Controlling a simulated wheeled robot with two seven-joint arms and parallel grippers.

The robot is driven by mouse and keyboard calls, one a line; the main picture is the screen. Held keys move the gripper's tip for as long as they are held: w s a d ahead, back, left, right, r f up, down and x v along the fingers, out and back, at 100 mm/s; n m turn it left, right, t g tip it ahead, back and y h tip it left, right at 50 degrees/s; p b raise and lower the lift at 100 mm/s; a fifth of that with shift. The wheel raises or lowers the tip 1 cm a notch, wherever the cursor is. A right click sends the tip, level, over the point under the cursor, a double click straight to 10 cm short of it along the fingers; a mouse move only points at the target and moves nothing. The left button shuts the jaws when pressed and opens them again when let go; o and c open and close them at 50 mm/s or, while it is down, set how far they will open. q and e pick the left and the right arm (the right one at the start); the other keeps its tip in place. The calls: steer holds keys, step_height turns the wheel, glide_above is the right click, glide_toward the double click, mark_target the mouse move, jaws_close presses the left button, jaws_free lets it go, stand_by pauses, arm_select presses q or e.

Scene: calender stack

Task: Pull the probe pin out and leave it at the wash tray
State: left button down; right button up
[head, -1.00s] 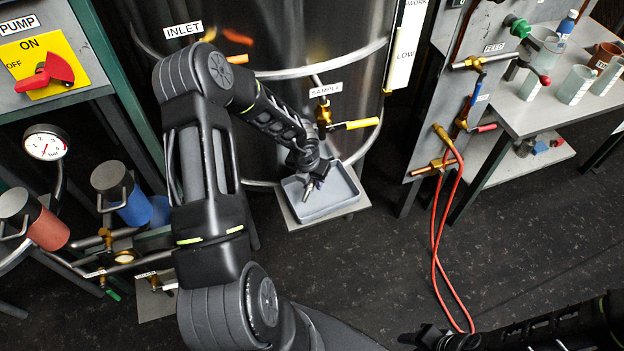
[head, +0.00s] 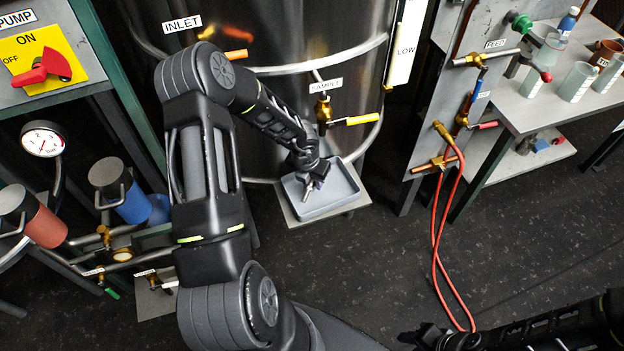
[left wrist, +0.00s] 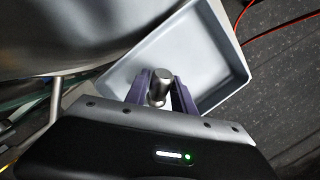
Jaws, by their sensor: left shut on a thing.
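My left gripper (head: 315,183) reaches down over the wash tray, a shallow grey tray (head: 337,201) below the tank's sample valve. In the left wrist view its two purple fingers (left wrist: 161,96) are shut on the probe pin, a short grey metal cylinder (left wrist: 160,83). The pin's lower end (head: 308,193) shows below the fingers in the head view, over the tray. I cannot tell whether it touches the tray floor. The tray (left wrist: 215,48) looks otherwise empty. My right gripper (head: 432,338) is partly in view at the bottom edge, with its fingers unclear.
The steel tank (head: 285,105) stands right behind the tray, with the yellow-handled sample valve (head: 324,112) above it. A red hose (head: 436,235) hangs from a panel to the right. The floor between tray and hose is clear.

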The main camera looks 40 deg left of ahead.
arm_select(q)
steer(key=shift+f, duration=0.45)
stand_by(0.3)
steer(key=c, duration=0.6)
jaws_free()
stand_by(0.3)
steer(key=shift+r, duration=0.1)
steer(key=shift+p+v, duration=3.1)
steer(key=shift+v, duration=0.35)
steer(key=shift+s, duration=0.1)
